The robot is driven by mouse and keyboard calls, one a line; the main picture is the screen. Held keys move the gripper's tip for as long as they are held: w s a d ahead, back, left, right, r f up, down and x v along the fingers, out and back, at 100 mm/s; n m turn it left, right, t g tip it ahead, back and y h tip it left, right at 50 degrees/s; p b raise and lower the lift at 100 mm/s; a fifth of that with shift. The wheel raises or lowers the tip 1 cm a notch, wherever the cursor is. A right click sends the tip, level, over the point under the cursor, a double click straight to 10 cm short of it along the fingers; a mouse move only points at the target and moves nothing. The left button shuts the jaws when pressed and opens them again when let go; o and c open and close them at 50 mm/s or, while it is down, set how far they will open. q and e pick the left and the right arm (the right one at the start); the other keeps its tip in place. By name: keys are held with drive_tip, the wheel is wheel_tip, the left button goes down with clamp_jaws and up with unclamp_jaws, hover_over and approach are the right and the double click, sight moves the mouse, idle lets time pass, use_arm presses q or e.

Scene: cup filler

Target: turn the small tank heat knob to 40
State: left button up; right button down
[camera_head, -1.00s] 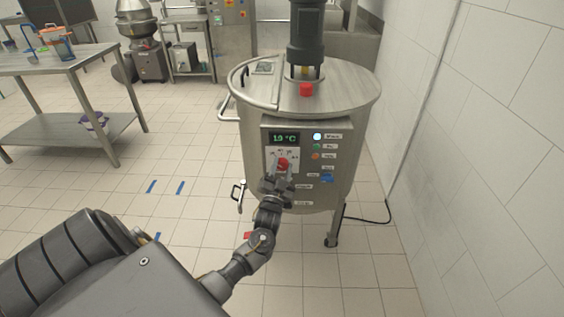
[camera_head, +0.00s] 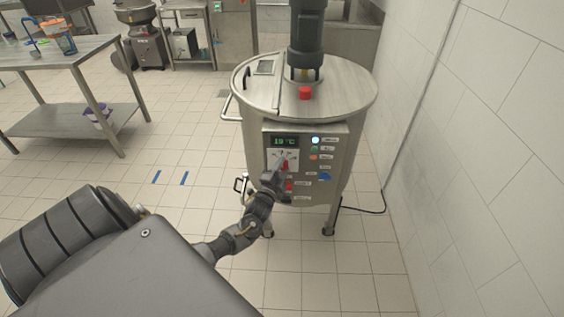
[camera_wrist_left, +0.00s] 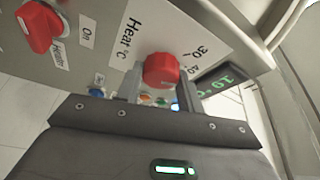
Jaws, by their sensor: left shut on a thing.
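The small tank is a steel vessel with a lid (camera_head: 335,85) and a front control panel (camera_head: 333,165). Its red heat knob (camera_head: 285,165) sits on a white dial plate under the green display (camera_head: 285,141), which reads about 19 °C. In the left wrist view the red heat knob (camera_wrist_left: 161,69) is between the two fingers of my left gripper (camera_wrist_left: 160,88), beside the "Heat °C" label and the 30 and 40 marks. My left gripper (camera_head: 279,172) is shut on the knob from the front. The knob's pointer direction is hard to make out. My right gripper is out of view.
A red heater knob (camera_head: 289,186) is just below, also in the left wrist view (camera_wrist_left: 38,27). Small buttons (camera_head: 314,148) and a blue knob (camera_head: 324,177) are to the right. A tiled wall (camera_head: 460,150) stands at the right; a steel table (camera_head: 70,60) is at the left.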

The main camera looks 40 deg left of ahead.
use_arm(q)
drive_tip(key=shift+m+h+p, duration=0.3)
drive_tip(key=shift+m+p, duration=0.3)
drive_tip(key=shift+m, duration=0.2)
drive_tip(key=o, duration=1)
drive_tip(key=shift+s, duration=0.1)
drive_tip(key=r+v, duration=0.1)
drive_tip(key=v, duration=0.9)
drive_tip(key=shift+s+d+f+b, duration=0.2)
drive_tip(key=shift+s+f+b, duration=0.1)
drive_tip(key=shift+s, duration=0.05)
